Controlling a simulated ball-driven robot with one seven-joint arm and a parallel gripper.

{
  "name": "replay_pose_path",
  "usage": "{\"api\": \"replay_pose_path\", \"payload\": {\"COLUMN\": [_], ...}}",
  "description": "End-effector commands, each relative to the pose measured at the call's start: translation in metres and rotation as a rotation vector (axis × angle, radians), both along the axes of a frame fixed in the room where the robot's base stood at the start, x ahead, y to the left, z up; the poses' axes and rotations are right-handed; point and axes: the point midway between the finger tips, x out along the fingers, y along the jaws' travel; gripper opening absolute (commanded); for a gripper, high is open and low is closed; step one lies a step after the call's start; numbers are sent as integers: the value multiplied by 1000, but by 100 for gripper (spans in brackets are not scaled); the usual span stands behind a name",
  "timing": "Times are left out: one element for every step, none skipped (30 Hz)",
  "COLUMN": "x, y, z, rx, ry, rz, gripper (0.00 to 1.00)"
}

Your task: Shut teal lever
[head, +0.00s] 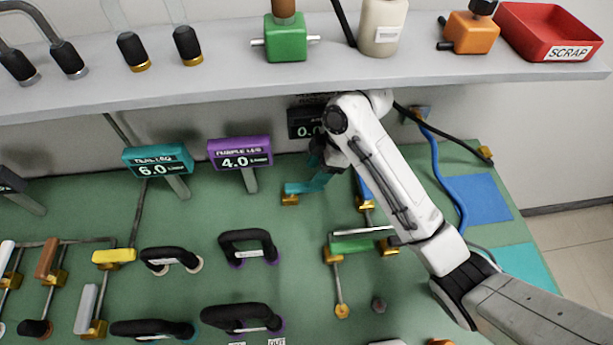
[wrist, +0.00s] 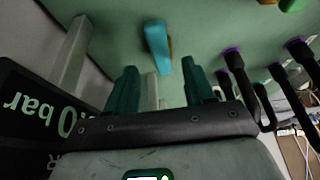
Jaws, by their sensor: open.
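The teal lever (head: 300,187) sits on a brass valve body (head: 290,199) towards the back of the green board, below the black display. In the wrist view the teal lever (wrist: 157,47) shows ahead of the fingertips, roughly centred between them, with a bit of brass beside it. My gripper (wrist: 160,76) is open with nothing between its dark teal fingers at the tips; a pale post shows behind the gap. In the head view my wrist partly hides the gripper, just behind and above the lever. I cannot tell whether a finger touches it.
A black display (head: 304,122) reading bar stands close to my wrist; it also shows at left in the wrist view (wrist: 40,115). A purple display (head: 240,153) and a teal display (head: 158,160) stand left. The grey shelf (head: 200,88) overhangs the back. A green lever (head: 355,243) lies nearer.

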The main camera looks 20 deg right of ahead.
Motion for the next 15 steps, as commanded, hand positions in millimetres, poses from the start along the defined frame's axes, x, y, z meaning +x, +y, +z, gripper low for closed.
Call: {"api": "replay_pose_path", "payload": {"x": [2,2,3,4,4,5,5,6,6,7,7,7,7,7,7], "y": [9,9,11,12,14,16,17,18,20,20,21,22,22,23,23], "z": [0,-9,-15,-20,-24,-29,-32,-35,-38,-40,-42,-44,-45,-46,-46], "rx": [-1,-1,0,-1,-2,-1,-1,-1,-1,-1,-1,-2,-1,-1,-1], "ry": [3,5,6,5,4,3,3,3,2,3,2,1,1,0,0], "rz": [3,0,-2,-3,-1,-1,-1,0,-1,0,1,0,0,0,0], "gripper": [53,53,53,53,53,53,53,53,53,53,53,53,53,53,53]}}
